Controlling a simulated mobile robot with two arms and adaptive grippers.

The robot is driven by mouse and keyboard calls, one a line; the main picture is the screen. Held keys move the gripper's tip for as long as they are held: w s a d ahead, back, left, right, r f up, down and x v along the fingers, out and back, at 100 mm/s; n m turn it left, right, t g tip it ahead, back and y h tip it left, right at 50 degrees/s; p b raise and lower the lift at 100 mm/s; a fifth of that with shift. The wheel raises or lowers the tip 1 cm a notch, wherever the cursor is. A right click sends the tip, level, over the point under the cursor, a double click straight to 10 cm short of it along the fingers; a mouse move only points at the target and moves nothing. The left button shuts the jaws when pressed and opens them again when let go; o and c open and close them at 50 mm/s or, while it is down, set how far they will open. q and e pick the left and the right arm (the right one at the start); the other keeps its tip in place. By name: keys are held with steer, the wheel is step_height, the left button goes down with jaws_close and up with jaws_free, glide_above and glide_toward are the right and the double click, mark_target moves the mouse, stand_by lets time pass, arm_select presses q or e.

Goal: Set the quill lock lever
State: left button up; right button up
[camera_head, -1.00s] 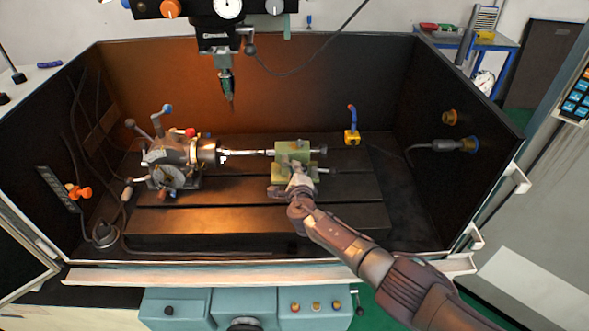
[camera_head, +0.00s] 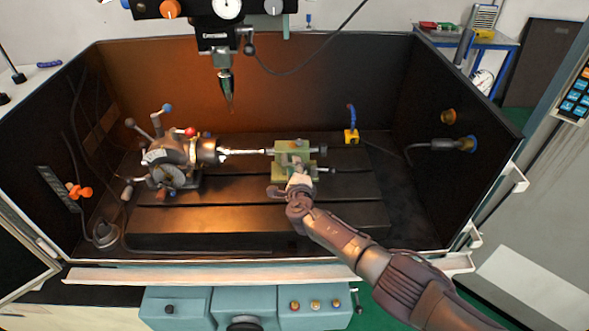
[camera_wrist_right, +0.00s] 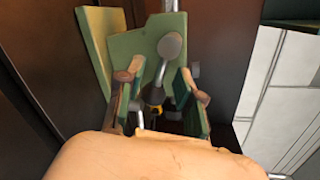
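The green tailstock (camera_head: 283,149) stands on the dark slotted table, in line with the bar held from the indexing head. My right gripper (camera_head: 291,180) is at its front side. In the right wrist view, the gripper fingers (camera_wrist_right: 158,85) are spread apart in front of the green tailstock (camera_wrist_right: 133,48). A lever with a grey round end (camera_wrist_right: 170,46) and a darker lower part shows between and just beyond the fingertips. I see no finger closed on it, and I cannot tell whether either finger touches it. My left gripper is not in view.
The indexing head with chuck (camera_head: 175,158) stands at the left of the table. A drill spindle (camera_head: 226,88) hangs above. A yellow block with a blue handle (camera_head: 351,134) is behind right. Dark enclosure walls surround the table; its front right is clear.

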steer(key=shift+s, duration=0.15)
steer(key=s+r, duration=0.2)
steer(key=s, duration=0.9)
steer(key=shift+s+d, duration=0.25)
steer(key=shift+d, duration=0.2)
